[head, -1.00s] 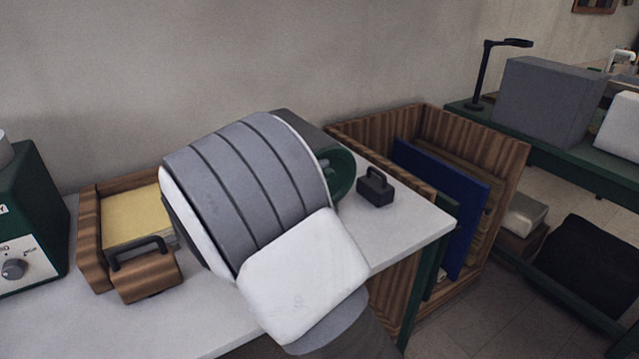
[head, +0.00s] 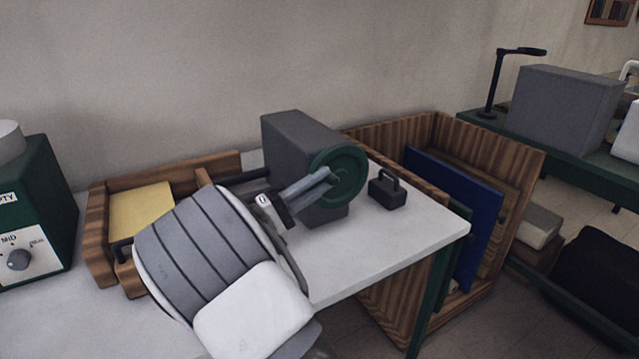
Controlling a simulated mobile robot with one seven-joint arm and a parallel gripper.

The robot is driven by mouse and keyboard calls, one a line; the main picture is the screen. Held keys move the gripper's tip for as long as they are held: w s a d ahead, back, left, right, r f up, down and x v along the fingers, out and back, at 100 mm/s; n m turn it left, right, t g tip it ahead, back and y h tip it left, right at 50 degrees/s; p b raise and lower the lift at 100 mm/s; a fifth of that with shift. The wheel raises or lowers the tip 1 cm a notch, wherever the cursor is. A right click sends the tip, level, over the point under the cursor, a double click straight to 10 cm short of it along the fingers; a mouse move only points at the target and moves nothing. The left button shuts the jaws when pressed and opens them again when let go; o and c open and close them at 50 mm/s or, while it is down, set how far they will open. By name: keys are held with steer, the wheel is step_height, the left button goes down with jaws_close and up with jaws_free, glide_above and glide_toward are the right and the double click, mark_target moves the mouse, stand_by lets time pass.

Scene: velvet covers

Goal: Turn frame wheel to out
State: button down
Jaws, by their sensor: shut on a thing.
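The frame wheel (head: 349,172) is a dark green disc on the front of a grey box (head: 297,138) on the white table. My gripper (head: 322,180) reaches in from the lower left, its grey fingers at the left part of the wheel's face. It is shut on a part of the wheel, though the fingers hide the exact spot held. A white label (head: 263,200) shows beside my gripper, partly covered by my arm. I cannot read any "out" mark on the wheel.
A black handled block (head: 387,190) stands right of the wheel. A wooden tray with a yellow pad (head: 141,212) lies left, partly behind my arm. A wooden crate (head: 415,128) with a blue panel (head: 452,210) is beyond the table's right edge. The front right tabletop is clear.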

steer(key=c, duration=0.7)
jaws_free()
steer(key=p+v, duration=0.2)
steer(key=v, duration=1.5)
steer(key=shift+a, duration=0.2)
steer(key=shift+s+f, duration=0.1)
steer(key=shift+f, duration=0.05)
